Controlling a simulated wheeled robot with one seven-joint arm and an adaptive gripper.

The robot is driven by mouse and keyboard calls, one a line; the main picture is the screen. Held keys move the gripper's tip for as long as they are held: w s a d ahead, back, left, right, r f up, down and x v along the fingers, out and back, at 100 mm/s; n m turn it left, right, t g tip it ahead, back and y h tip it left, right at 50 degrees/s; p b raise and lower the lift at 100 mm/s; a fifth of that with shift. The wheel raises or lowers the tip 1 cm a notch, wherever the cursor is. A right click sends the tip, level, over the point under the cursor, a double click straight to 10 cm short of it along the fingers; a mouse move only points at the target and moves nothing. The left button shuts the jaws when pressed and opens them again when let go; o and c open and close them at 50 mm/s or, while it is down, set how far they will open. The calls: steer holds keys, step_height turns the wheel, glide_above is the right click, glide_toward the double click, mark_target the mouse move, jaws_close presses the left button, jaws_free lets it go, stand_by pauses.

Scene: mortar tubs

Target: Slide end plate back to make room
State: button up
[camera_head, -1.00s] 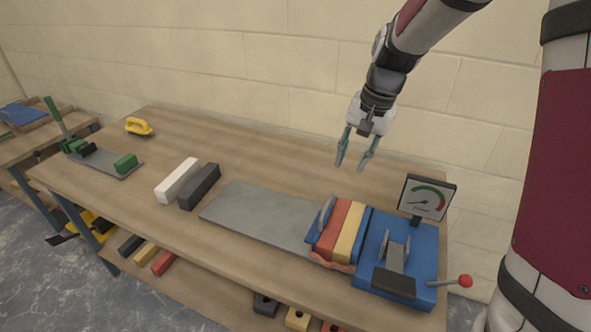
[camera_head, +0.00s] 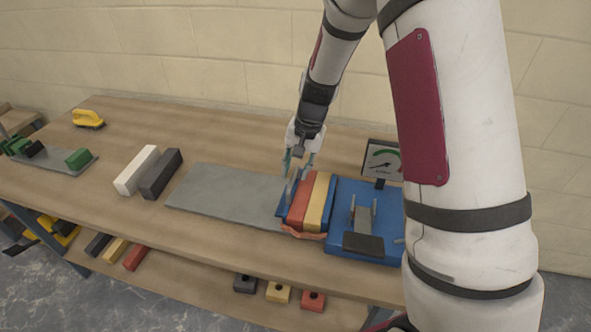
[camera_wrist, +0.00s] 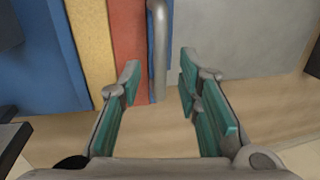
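The end plate (camera_head: 284,203) is a thin blue upright plate with a grey bar handle, standing against the left side of the clamped blocks. In the wrist view its grey bar (camera_wrist: 158,45) runs between my two fingers. The red block (camera_head: 300,205) and yellow block (camera_head: 317,203) stand side by side to the right of it. My gripper (camera_head: 298,163) is over the far end of the plate and blocks, pointing down. In the wrist view my gripper (camera_wrist: 158,85) is open, with a gap on both sides of the bar; whether anything touches cannot be told.
The grey metal bed (camera_head: 215,190) left of the end plate is bare. The blue press base (camera_head: 345,245) and a gauge (camera_head: 381,160) stand right. White (camera_head: 137,171) and dark (camera_head: 161,175) blocks lie left of the bed. The wall is behind.

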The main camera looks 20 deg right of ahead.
steer(key=shift+a+f, duration=0.1)
steer(key=shift+f, duration=0.4)
jaws_close()
steer(key=w+a+b, duration=0.3)
steer(key=w+a, duration=0.3)
steer(key=a, duration=0.3)
steer(key=w+a+b, duration=0.3)
steer(key=w+a, duration=0.4)
steer(key=a, duration=0.3)
steer(key=shift+a, duration=0.2)
steer(key=shift+r, duration=0.1)
jaws_free()
